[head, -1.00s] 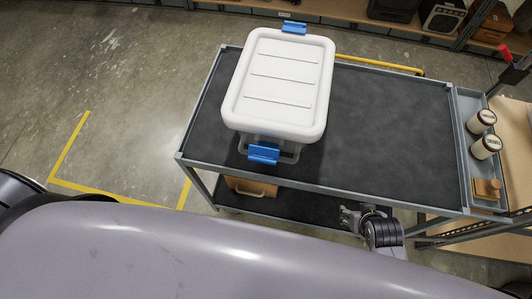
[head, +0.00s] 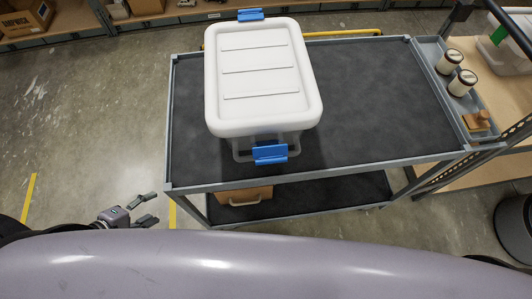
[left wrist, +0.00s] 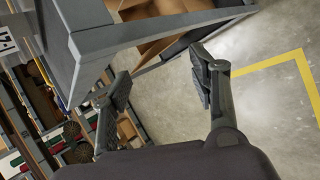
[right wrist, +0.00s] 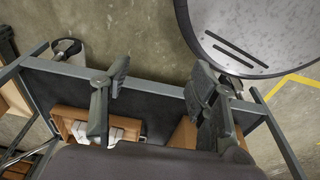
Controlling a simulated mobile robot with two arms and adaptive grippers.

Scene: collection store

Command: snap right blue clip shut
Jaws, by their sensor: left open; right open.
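A white lidded bin (head: 262,75) stands on the upper deck of a cart. One blue clip (head: 270,153) is at its near end and another blue clip (head: 250,15) at its far end. The near clip appears to stick out below the lid rim; whether either clip is latched is too small to tell. My left gripper (head: 146,208) is open and empty, left of the cart's near left corner, apart from the bin. Its open fingers also show in the left wrist view (left wrist: 160,82). My right gripper (right wrist: 160,75) is open and empty near the cart's lower shelf, out of the head view.
The cart's dark upper deck (head: 375,105) is clear right of the bin. A side tray (head: 456,105) holds two jars (head: 462,83) and a wooden object (head: 477,120). A brown box (head: 245,195) sits on the lower shelf. Shelving stands at the back and right.

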